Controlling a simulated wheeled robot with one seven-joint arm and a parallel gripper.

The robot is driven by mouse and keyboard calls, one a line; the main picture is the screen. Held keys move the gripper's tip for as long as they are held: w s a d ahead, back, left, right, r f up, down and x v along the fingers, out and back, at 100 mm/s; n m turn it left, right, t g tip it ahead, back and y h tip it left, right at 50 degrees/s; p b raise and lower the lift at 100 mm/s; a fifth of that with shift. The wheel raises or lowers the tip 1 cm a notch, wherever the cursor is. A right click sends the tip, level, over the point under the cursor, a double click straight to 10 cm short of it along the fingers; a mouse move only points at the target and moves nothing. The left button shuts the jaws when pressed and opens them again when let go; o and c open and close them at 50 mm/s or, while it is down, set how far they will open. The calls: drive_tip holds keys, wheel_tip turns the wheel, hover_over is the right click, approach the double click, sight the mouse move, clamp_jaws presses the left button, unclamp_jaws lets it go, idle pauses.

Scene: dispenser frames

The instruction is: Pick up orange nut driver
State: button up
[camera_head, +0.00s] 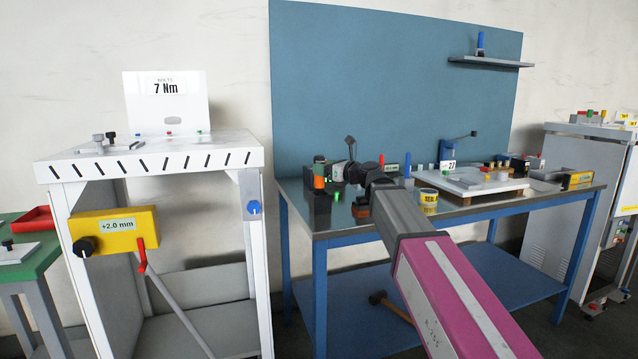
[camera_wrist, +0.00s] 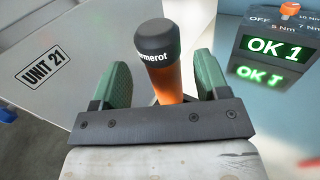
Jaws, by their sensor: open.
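The orange nut driver (camera_head: 319,181) stands upright at the left end of the blue workbench, with a black cap. In the wrist view the nut driver (camera_wrist: 158,42) shows its black cap with partly visible white lettering and its orange body below. My gripper (camera_wrist: 160,66) is open, with a green-padded finger on either side of the driver. The driver's lower part is hidden behind the gripper's dark crossbar. In the head view my gripper (camera_head: 340,172) reaches in from the right at the driver, its fingers small and hard to make out.
A dark box with a green "OK 1" display (camera_wrist: 276,48) and an orange knob (camera_wrist: 290,8) stands close on the right. Several small items and a yellow-labelled tin (camera_head: 428,201) lie right on the bench. A white stand (camera_head: 150,160) is at left.

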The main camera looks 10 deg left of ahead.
drive_tip(key=x, duration=0.4)
drive_tip(key=shift+w+a, duration=0.3)
drive_tip(key=c, duration=1.2)
drive_tip(key=shift+o, duration=0.2)
drive_tip(key=shift+r, duration=0.1)
